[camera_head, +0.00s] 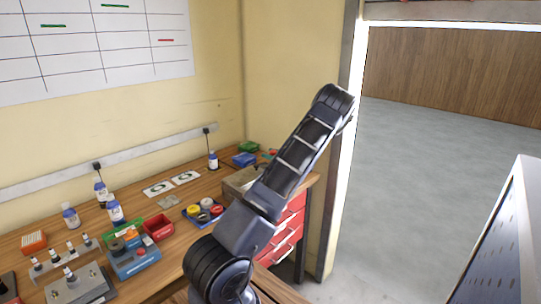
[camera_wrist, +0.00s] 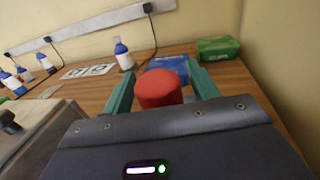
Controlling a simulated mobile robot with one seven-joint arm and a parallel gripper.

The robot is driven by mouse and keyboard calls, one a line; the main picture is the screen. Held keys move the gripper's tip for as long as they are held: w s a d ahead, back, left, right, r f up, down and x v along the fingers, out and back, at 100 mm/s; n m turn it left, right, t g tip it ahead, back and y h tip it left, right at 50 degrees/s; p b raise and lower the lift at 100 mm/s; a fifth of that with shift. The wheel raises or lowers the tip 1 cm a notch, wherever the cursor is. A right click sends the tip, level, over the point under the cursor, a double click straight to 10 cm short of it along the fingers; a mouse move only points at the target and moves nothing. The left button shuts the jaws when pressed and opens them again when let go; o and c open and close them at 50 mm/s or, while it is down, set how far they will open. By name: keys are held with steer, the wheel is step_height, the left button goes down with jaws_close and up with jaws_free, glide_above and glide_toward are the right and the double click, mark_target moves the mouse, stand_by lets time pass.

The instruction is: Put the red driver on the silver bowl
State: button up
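The red driver shows in the wrist view as a short, thick red cylinder (camera_wrist: 158,92), seen end-on. My gripper (camera_wrist: 160,78) has its two teal fingers on either side of it, close against it, and appears shut on it. The rest of the driver is hidden behind the gripper body. In the head view my gripper is mostly hidden behind my arm, near the back right end of the bench. I cannot make out the silver bowl in either view.
A blue bin (camera_head: 244,159) and a green box (camera_wrist: 217,48) stand at the bench's far corner, near a white bottle (camera_wrist: 123,54). A grey-brown box (camera_head: 238,184) is left of my arm. A blue tray (camera_head: 188,213) holds several round pieces.

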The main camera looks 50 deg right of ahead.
steer(key=shift+s+r, duration=0.1)
steer(key=shift+r, duration=0.05)
steer(key=s+d, duration=0.2)
steer(key=s, duration=0.9)
steer(key=shift+s+d, duration=0.15)
steer(key=shift+s, duration=0.15)
